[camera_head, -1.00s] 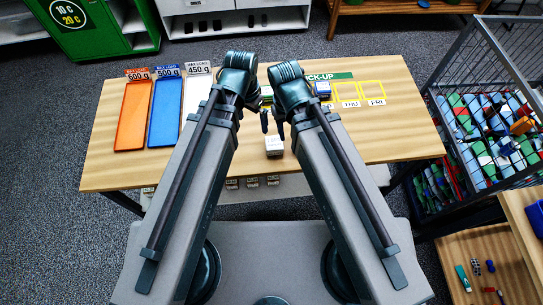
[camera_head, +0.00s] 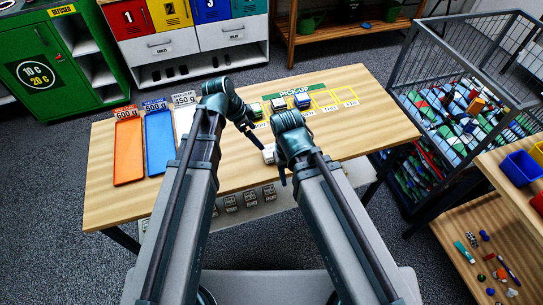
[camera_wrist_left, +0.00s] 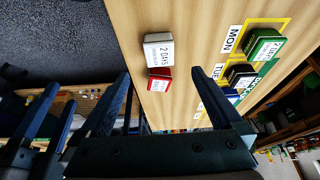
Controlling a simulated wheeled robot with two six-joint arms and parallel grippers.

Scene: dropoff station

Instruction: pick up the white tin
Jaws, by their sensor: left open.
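The white tin (camera_head: 268,154) stands on the wooden table near its front edge, partly hidden by my right gripper in the head view. In the left wrist view the white tin (camera_wrist_left: 158,52) shows its "2 DAYS" label, with a red tin (camera_wrist_left: 160,80) right below it. My left gripper (camera_head: 254,137) is open and empty, just behind and left of the white tin in the head view. In the left wrist view, its fingers (camera_wrist_left: 160,82) stand wide apart, with the tins beyond them. My right gripper (camera_head: 284,172) hangs beside the white tin; its fingers look apart and empty.
Green, black and blue tins (camera_head: 302,101) stand on yellow-outlined squares at the table's back. Orange (camera_head: 128,150) and blue (camera_head: 159,143) trays lie at the left. A wire cage (camera_head: 470,100) stands right of the table. The table's right front part is bare.

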